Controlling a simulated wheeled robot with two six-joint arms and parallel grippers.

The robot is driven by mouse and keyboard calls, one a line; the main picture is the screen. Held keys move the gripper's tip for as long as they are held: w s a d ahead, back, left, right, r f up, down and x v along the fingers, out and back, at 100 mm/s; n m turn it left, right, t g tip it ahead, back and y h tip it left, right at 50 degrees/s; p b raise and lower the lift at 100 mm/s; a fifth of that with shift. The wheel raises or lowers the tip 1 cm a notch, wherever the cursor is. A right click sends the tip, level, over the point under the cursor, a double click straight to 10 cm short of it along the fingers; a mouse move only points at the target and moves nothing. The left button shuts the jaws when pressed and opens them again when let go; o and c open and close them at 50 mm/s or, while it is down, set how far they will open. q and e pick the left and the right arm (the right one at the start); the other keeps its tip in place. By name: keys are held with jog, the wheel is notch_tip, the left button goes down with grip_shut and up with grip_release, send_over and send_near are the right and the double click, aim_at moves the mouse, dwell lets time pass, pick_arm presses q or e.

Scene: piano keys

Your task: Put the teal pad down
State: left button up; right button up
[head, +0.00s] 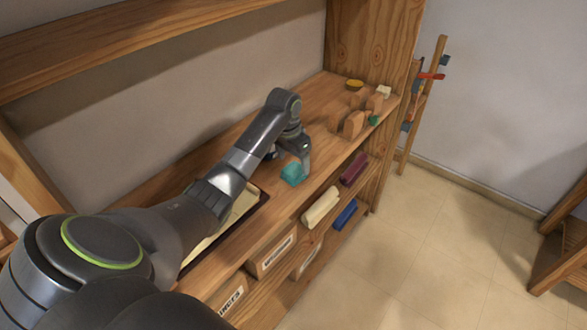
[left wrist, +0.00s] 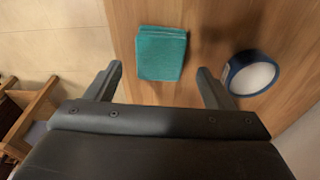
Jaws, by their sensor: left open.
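The teal pad (head: 293,174) lies flat on the wooden shelf top near its front edge. In the left wrist view the pad (left wrist: 161,50) is a folded, towel-like square on bare wood. My left gripper (head: 301,171) is over the pad with its jaws apart. In the left wrist view my left gripper (left wrist: 159,69) shows a finger on each side of the pad's near end, with gaps between. It grips nothing. My right gripper is not in view.
A blue-rimmed roll (left wrist: 252,75) lies close beside one finger. A dark-rimmed tray (head: 260,205) is nearer along the shelf. A cream roll (head: 321,208) and maroon roll (head: 354,169) lie below.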

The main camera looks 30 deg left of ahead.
pick_arm(q)
notch_tip(320, 180, up, 6)
jog(key=s, duration=0.1)
notch_tip(320, 180, up, 8)
jog(key=p, duration=0.6)
send_over(291, 174)
jog(key=s, duration=0.1)
jog(key=shift+s+a, duration=0.15)
jog(key=shift+f, duration=0.1)
